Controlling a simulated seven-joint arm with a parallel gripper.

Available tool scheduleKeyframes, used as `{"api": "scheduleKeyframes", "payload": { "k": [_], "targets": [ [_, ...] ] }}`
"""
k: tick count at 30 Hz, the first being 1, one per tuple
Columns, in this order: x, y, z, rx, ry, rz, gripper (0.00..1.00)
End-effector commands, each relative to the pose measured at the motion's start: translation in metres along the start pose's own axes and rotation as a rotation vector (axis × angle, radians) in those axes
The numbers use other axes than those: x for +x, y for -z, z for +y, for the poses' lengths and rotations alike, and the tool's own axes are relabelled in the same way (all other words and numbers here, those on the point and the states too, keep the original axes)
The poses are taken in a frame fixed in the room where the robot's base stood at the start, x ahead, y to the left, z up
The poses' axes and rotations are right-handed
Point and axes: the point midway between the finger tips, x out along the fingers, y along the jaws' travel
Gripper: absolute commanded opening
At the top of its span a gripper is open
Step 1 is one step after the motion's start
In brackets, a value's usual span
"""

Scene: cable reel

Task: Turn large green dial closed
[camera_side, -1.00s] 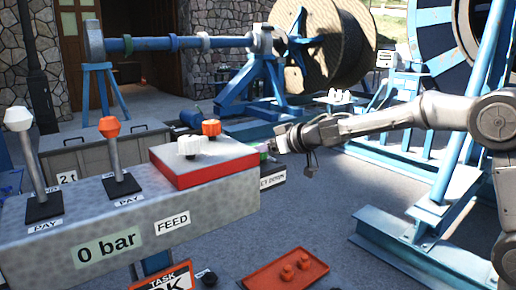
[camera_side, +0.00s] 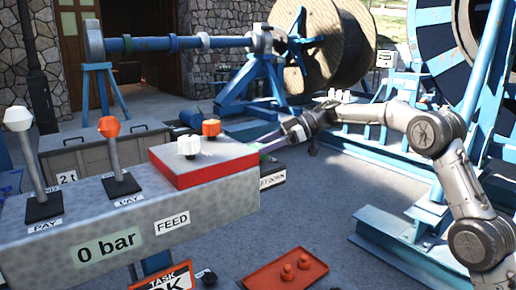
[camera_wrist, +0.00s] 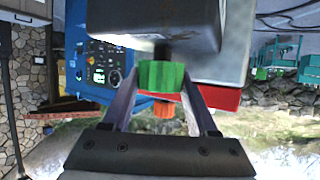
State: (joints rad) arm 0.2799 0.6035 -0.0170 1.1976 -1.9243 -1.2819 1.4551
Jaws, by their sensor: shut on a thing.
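The large green dial (camera_wrist: 161,76) sits on a dark shaft at the end of a grey housing in the wrist view. My gripper (camera_wrist: 160,82) has one finger on each side of it and is shut on it. In the side view my gripper (camera_side: 264,150) reaches the right end of the grey control console (camera_side: 190,222) from the right. The green dial is mostly hidden there by the console and the fingers, so its turn angle cannot be read.
A red-edged box top (camera_side: 205,166) with a white knob (camera_side: 189,146) and an orange knob (camera_side: 211,128) stands beside my gripper. Two levers (camera_side: 115,160) (camera_side: 30,165) rise at the left. A red tray (camera_side: 285,272) lies below. Paved floor is open to the right.

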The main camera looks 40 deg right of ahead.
Motion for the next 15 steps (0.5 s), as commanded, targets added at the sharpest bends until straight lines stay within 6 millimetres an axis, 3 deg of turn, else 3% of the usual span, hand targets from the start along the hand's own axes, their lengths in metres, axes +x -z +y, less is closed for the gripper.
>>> {"api": "scheduleKeyframes", "payload": {
  "k": [15],
  "targets": [
    [-0.0001, 0.0007, 0.0009, -0.113, 0.264, 0.003, 0.04]
  ]
}}
